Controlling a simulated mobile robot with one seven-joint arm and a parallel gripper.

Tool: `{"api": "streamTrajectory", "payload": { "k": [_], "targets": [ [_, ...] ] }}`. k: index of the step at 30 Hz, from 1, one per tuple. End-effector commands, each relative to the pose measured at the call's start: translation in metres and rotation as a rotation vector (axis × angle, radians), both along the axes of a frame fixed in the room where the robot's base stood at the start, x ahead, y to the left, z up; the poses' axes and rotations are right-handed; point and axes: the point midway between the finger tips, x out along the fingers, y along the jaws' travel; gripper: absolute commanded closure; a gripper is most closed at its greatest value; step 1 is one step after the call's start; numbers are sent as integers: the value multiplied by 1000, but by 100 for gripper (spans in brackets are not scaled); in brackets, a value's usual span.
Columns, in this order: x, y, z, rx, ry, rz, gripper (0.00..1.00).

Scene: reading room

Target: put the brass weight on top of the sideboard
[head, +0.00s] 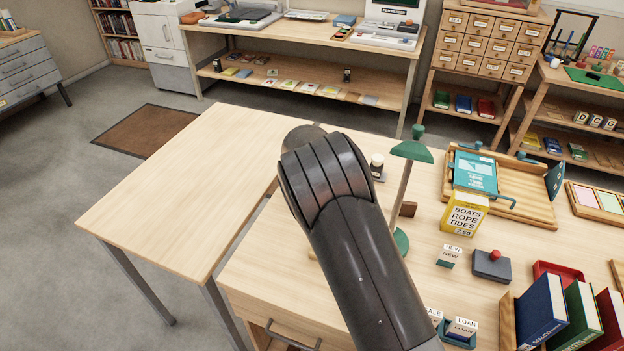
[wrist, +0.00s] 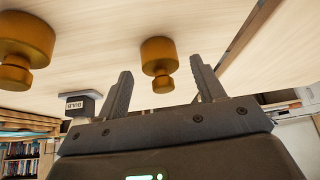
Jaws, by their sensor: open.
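In the wrist view, which shows the table upside down, a brass weight (wrist: 158,58) with a knob stands between the lines of my gripper's fingers. My gripper (wrist: 161,68) is open, and the weight looks a little beyond the fingertips; I cannot tell whether it touches them. A second, larger-looking brass weight (wrist: 25,42) stands to the left, outside the fingers. I cannot tell for certain which furniture is the sideboard; a long wooden bench with a lower shelf (head: 300,36) stands at the back.
The adjoining table (head: 180,190) at left is bare. A brown mat (head: 145,130) lies on the open floor.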

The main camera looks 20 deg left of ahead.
Motion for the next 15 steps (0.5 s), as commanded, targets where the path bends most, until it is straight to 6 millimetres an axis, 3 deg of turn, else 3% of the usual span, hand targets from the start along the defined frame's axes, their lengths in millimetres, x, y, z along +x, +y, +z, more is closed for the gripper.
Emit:
{"api": "streamTrajectory", "payload": {
  "k": [9, 15],
  "targets": [
    [-32, -5, 57, 2, -1, 1, 37],
    [-45, -7, 79, 1, 0, 0, 37]
  ]
}}
